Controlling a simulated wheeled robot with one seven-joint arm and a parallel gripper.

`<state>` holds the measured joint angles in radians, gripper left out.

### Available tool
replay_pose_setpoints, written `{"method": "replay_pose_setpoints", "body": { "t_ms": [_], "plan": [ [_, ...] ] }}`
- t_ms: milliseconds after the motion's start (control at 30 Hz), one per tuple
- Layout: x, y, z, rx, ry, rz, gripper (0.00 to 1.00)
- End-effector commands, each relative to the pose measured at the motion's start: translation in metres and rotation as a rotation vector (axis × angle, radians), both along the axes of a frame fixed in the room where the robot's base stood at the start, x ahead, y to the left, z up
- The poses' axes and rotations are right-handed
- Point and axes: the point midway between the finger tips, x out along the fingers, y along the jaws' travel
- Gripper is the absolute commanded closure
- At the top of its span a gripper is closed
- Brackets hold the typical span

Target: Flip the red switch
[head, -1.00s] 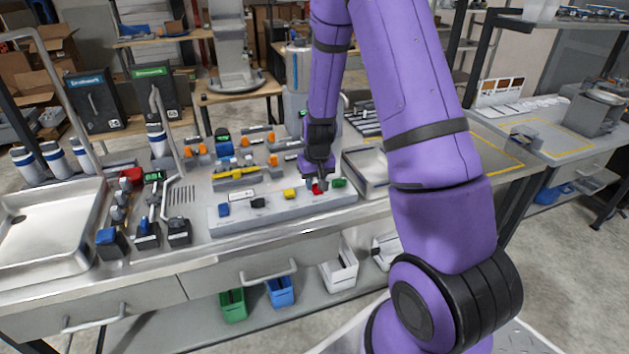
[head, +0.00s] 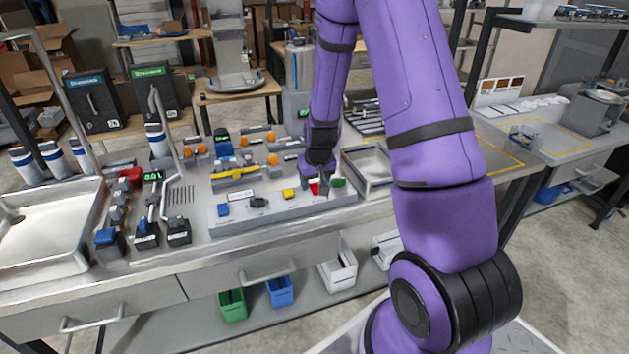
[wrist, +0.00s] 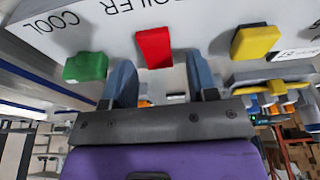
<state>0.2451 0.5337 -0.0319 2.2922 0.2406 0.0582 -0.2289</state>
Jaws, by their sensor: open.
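The red switch (head: 314,188) stands on the front face of the grey switch panel (head: 280,213), between a yellow switch (head: 288,194) and a green switch (head: 338,182). My gripper (head: 318,180) is down at the red switch and partly covers it. In the wrist view the red switch (wrist: 154,47) lies ahead of the gap between my two open fingers (wrist: 161,80). The green switch (wrist: 86,67) is outside one finger and the yellow switch (wrist: 255,42) outside the other. I cannot tell whether a finger touches the red switch.
A black switch (head: 258,202) and a blue switch (head: 223,210) sit farther left on the panel. A metal tray (head: 368,166) stands close to the right of my gripper. A sink (head: 45,240) is at the far left.

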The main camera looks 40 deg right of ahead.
Motion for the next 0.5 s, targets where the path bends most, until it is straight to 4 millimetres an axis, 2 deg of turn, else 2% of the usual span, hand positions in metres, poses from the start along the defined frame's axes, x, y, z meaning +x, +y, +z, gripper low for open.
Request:
{"method": "replay_pose_setpoints", "body": {
  "t_ms": [167, 500],
  "plan": [
    [-0.002, 0.001, 0.013, -0.001, -0.002, 0.001, 0.47],
    [-0.015, 0.005, 0.064, -0.002, -0.005, 0.002, 0.47]
  ]
}}
